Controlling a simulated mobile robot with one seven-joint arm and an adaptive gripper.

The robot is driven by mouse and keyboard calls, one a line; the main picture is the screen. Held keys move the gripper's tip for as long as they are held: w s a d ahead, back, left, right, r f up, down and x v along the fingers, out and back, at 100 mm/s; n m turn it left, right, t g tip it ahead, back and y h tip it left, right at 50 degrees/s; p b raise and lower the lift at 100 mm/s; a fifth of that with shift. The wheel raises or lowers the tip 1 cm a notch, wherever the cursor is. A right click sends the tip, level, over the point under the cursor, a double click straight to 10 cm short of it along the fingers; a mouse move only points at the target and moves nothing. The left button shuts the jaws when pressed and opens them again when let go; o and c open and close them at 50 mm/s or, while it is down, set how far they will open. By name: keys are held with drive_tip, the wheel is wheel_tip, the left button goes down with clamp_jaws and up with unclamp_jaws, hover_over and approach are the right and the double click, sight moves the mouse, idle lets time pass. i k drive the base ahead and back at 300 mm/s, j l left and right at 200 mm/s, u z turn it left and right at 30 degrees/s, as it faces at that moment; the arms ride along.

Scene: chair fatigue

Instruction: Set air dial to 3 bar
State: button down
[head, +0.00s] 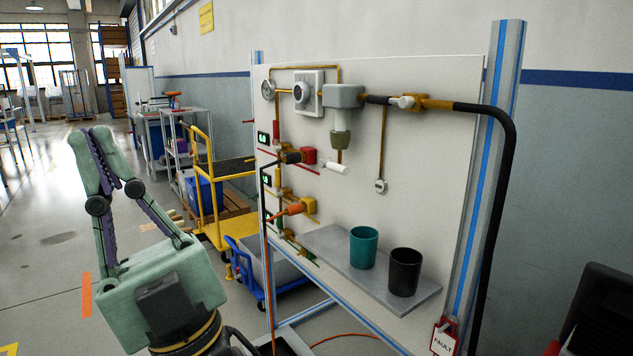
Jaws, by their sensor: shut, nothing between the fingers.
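A white panel (440,200) stands right of centre in the head view. A round grey knob (301,92) on a square white plate sits near its top left; it looks like the air dial. Its markings are too small to read. A small round gauge (267,88) is just left of it, and its reading is not legible. My gripper (92,150) is at the left, pale green with purple inner pads. Its fingers point up and are shut on nothing. It is well apart from the panel and the knob.
A grey filter block (343,96) and brass pipes adjoin the knob. Red (308,156) and orange (290,210) valve handles stick out below. A shelf (335,249) holds a teal cup (363,247) and a black cup (403,271). A yellow cart (225,225) stands behind. Floor at left is open.

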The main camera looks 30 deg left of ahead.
sight(301, 92)
drive_tip(key=j+u, duration=0.15)
drive_tip(key=j, duration=0.35)
drive_tip(key=j+u, duration=0.2)
drive_tip(key=j, duration=0.25)
drive_tip(key=i+j+u, duration=0.15)
drive_tip(key=j, duration=0.35)
